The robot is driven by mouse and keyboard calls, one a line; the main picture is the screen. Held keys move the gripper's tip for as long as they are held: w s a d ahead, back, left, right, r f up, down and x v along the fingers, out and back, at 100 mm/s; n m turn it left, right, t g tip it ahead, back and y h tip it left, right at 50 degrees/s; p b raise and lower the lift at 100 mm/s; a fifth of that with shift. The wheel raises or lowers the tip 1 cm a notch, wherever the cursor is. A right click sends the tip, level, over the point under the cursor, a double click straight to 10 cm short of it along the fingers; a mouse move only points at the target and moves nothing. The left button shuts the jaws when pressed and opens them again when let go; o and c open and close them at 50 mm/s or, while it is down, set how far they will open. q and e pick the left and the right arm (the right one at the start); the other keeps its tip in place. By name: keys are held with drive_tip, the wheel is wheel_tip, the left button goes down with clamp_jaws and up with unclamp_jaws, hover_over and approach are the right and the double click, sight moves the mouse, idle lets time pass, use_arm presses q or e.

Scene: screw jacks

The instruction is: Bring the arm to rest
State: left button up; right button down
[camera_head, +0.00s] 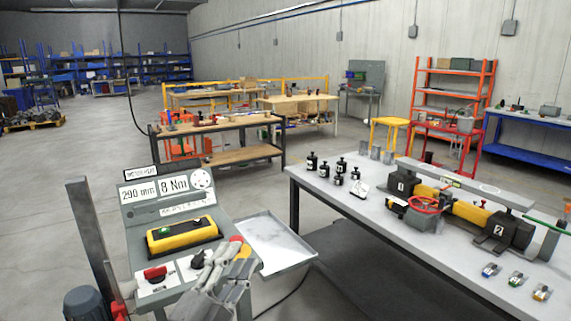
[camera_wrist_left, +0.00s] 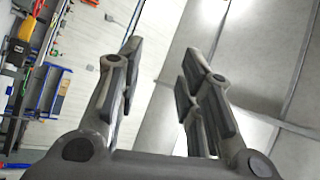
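My left gripper (camera_head: 217,256) is at the lower middle of the head view, in front of the grey control console (camera_head: 130,218). It overlaps the console's lower right corner in the picture; I cannot tell whether it touches it. In the left wrist view my left gripper (camera_wrist_left: 160,65) has its fingers spread apart with nothing between them. That camera looks past the fingers at the hall's walls. My right gripper does not show in either view.
The console carries a yellow button box (camera_head: 182,235), a red knob (camera_head: 155,273) and a display. A metal tray (camera_head: 272,245) sits beside it.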

use_arm(q)
drive_tip(key=s+a+f+n+g+y, duration=0.35)
drive_tip(key=a+f+n, duration=0.2)
drive_tip(key=f, duration=0.45)
drive_tip(key=s+a+f+n+g+y, duration=0.35)
drive_tip(key=f+n+y, duration=0.2)
drive_tip(key=f, duration=0.35)
drive_tip(key=s+a+f+n+g, duration=0.1)
drive_tip(key=s+f+n+g, duration=0.2)
drive_tip(key=s, duration=0.4)
drive_tip(key=s+f+g, duration=0.3)
drive_tip(key=s+f, duration=0.3)
drive_tip(key=s, duration=0.2)
drive_tip(key=s+a+f+n+g, duration=0.1)
drive_tip(key=s+f+n+g, duration=0.1)
drive_tip(key=s+f+g, duration=0.35)
wheel_tip(320, 180, down, 24)
drive_tip(key=s, duration=0.2)
drive_tip(key=s+a+f+m, duration=0.1)
drive_tip(key=s+a+f, duration=0.2)
drive_tip(key=s+f, duration=1.4)
drive_tip(key=shift+g, duration=0.25)
